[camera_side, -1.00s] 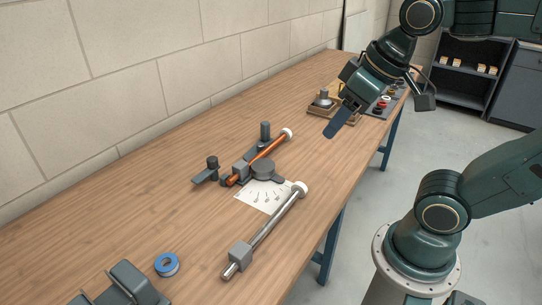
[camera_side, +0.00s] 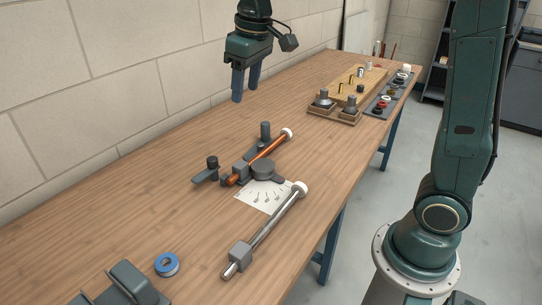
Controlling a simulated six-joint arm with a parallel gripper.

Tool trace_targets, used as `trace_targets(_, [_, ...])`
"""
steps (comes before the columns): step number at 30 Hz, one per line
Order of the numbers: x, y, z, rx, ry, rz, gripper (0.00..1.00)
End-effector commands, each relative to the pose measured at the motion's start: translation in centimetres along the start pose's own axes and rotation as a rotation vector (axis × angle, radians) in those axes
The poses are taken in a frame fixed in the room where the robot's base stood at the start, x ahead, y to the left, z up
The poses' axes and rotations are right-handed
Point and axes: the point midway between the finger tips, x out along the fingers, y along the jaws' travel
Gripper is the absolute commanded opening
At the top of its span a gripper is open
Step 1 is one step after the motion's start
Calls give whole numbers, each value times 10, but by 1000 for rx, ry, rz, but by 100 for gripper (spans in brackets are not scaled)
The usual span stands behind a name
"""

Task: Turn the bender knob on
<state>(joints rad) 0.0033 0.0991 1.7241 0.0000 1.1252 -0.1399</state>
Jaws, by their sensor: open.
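The pipe bender (camera_side: 263,169) sits mid-table, with a dark round disc and a copper-coloured pipe (camera_side: 268,151) lying across it. One dark upright knob (camera_side: 212,163) stands at its left end on a flat arm. Another dark upright cylinder (camera_side: 265,131) stands behind the pipe. I cannot tell which of these is the bender knob, or its setting. My gripper (camera_side: 245,92) is open and empty, fingers pointing down, above the table near the wall. In the picture it is above and behind the bender, apart from it.
A white marked sheet (camera_side: 260,199) and a silver bar with a grey block (camera_side: 266,232) lie in front of the bender. A blue tape roll (camera_side: 167,264) lies front left. A wooden board with fittings (camera_side: 350,88) and a dark parts tray (camera_side: 384,104) are far right.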

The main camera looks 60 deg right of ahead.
Motion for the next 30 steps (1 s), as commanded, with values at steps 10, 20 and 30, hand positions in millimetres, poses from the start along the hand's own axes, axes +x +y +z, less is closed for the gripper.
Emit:
trace_targets(10, [56, 10, -64, -41, -96, -15, 51])
trace_targets(20, [113, 16, -105, -77, -170, -31, 51])
trace_targets(30, [131, 17, -114, -88, -191, -36, 51])
